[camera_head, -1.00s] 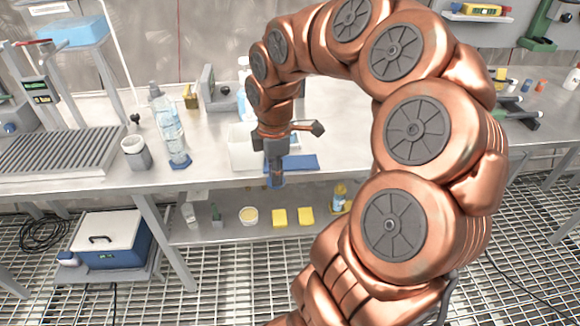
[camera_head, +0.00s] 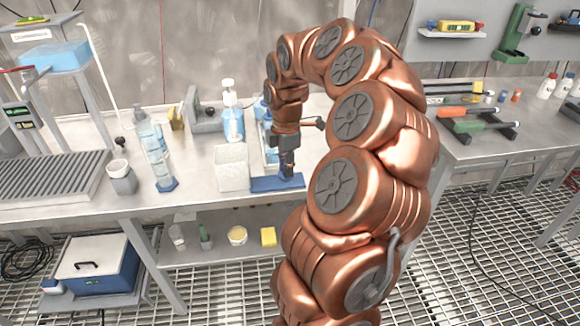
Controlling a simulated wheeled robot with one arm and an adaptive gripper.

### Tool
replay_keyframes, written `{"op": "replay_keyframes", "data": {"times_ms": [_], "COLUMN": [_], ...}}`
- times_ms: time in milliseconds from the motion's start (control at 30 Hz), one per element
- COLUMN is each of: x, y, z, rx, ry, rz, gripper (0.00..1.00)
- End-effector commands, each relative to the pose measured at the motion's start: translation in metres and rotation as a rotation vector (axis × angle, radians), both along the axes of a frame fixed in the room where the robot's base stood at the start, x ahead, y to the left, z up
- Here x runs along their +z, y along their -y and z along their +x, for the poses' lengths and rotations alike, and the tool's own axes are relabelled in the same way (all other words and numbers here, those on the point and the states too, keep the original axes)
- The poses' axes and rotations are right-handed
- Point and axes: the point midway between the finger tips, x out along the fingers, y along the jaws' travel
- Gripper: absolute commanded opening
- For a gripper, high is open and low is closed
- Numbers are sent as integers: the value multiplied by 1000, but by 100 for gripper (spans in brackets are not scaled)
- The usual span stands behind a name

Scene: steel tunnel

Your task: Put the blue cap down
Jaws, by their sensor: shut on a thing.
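My gripper (camera_head: 287,171) points down at the front of the steel bench, just above or at a flat blue mat (camera_head: 262,186). It is shut on the blue cap, which is tiny here and mostly hidden by the fingers. I cannot tell whether the cap touches the mat. The mat lies flat near the bench's front edge, and its right part is behind the gripper.
A white container (camera_head: 232,167) stands left of my gripper, with a pump bottle (camera_head: 232,112) behind it. A clear bottle (camera_head: 153,150) and a grey-white cup (camera_head: 121,177) stand farther left. Screwdrivers (camera_head: 484,124) lie on the right bench. The lower shelf holds a yellow block (camera_head: 268,236).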

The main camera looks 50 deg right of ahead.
Motion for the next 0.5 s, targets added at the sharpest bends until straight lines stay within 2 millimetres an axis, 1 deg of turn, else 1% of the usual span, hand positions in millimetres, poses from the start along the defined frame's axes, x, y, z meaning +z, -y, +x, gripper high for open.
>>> {"op": "replay_keyframes", "data": {"times_ms": [33, 100, 200, 300, 500], "x": [0, -2, -3, -3, -3], "y": [8, 16, 23, 28, 32], "z": [4, 8, 13, 15, 17], "rx": [-4, -2, -1, -1, -1], "ry": [0, -2, -1, 2, 2], "rz": [0, 1, 1, 0, -1], "gripper": [1, 1, 1, 1, 1]}}
